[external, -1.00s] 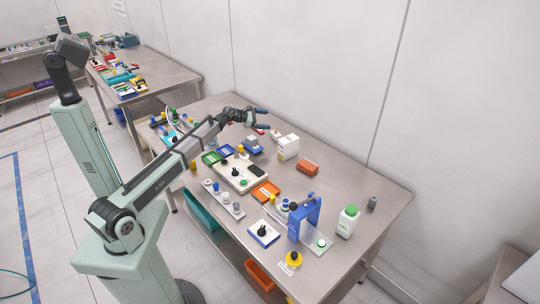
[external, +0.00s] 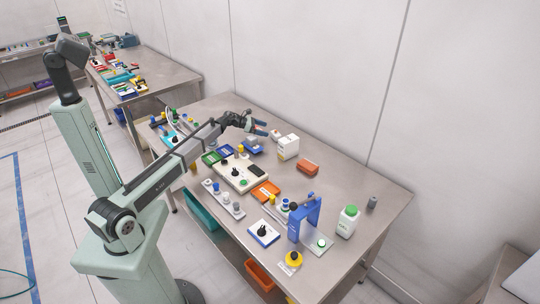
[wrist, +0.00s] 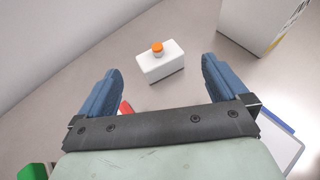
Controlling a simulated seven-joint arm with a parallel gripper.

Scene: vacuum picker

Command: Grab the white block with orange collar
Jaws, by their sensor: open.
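The white block with the orange collar (wrist: 161,67) stands on the table in the wrist view, ahead of my gripper (wrist: 162,74). Its orange ring sits on top around a short pale stub. The block lies between the lines of my two blue fingers, slightly beyond their tips, and nothing touches it. My gripper is open and empty. In the external view my gripper (external: 262,128) is over the far part of the table, and the small block is hard to make out beside the fingertips.
A larger white box (wrist: 262,22) stands right of the block; it also shows in the external view (external: 288,147). A red piece (wrist: 126,108) lies near the left finger, and a green item (wrist: 33,171) is at lower left. Bare table surrounds the block.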

